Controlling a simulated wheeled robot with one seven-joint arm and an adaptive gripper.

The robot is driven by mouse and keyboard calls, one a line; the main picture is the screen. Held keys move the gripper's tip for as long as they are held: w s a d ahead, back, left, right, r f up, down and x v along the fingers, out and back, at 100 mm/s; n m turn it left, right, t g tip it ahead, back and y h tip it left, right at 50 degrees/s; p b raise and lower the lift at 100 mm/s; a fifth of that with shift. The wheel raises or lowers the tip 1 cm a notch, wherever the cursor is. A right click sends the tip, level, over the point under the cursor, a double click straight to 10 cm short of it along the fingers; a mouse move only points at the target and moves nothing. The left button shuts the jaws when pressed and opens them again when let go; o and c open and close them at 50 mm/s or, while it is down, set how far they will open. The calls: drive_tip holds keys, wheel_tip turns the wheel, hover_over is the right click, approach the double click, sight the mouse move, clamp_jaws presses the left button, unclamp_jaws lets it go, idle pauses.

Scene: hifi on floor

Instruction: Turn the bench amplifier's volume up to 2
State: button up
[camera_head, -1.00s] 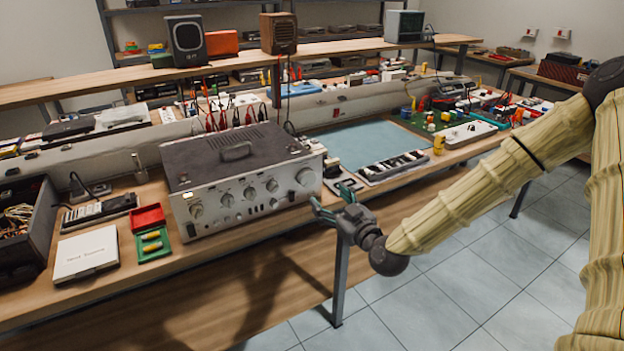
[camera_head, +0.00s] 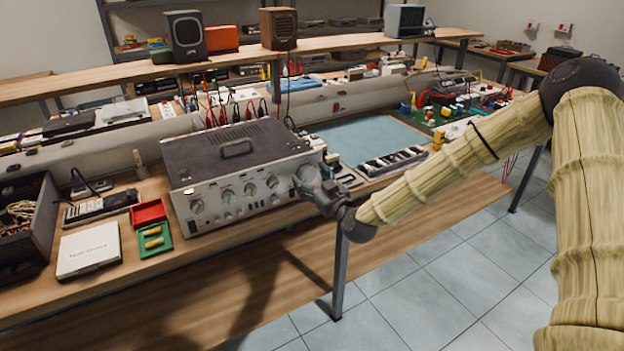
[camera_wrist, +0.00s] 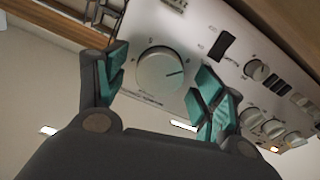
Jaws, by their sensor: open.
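The bench amplifier (camera_head: 235,175) is a silver-fronted box with a dark top on the workbench. Its large round volume knob (camera_wrist: 160,70) shows in the wrist view with a dark pointer line aimed to the right. In the head view the knob is partly hidden by my gripper (camera_head: 312,190) at the right end of the front panel. My gripper also shows in the wrist view (camera_wrist: 158,98), with teal fingers spread apart on either side of the knob. I cannot tell whether either finger touches it. The scale marks are too small to read.
Smaller knobs (camera_wrist: 257,70) and a dark switch (camera_wrist: 222,45) lie right of the volume knob in the wrist view. A red and a green tray (camera_head: 154,238) and a white box (camera_head: 88,250) stand left of the amplifier. A keypad-like strip (camera_head: 392,162) lies to its right.

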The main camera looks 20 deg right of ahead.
drive_tip(key=c, duration=1)
drive_tip(key=shift+m+b, duration=0.3)
drive_tip(key=m+b, duration=0.2)
drive_tip(key=m, duration=0.2)
drive_tip(key=shift+f+m+b, duration=0.1)
drive_tip(key=shift+m+b, duration=0.3)
drive_tip(key=m+b, duration=0.3)
drive_tip(key=m, duration=0.2)
drive_tip(key=m+b, duration=0.3)
drive_tip(key=m, duration=0.2)
drive_tip(key=shift+m+b, duration=0.35)
drive_tip(key=shift+m, duration=0.05)
drive_tip(key=m+b, duration=0.3)
drive_tip(key=m, duration=0.2)
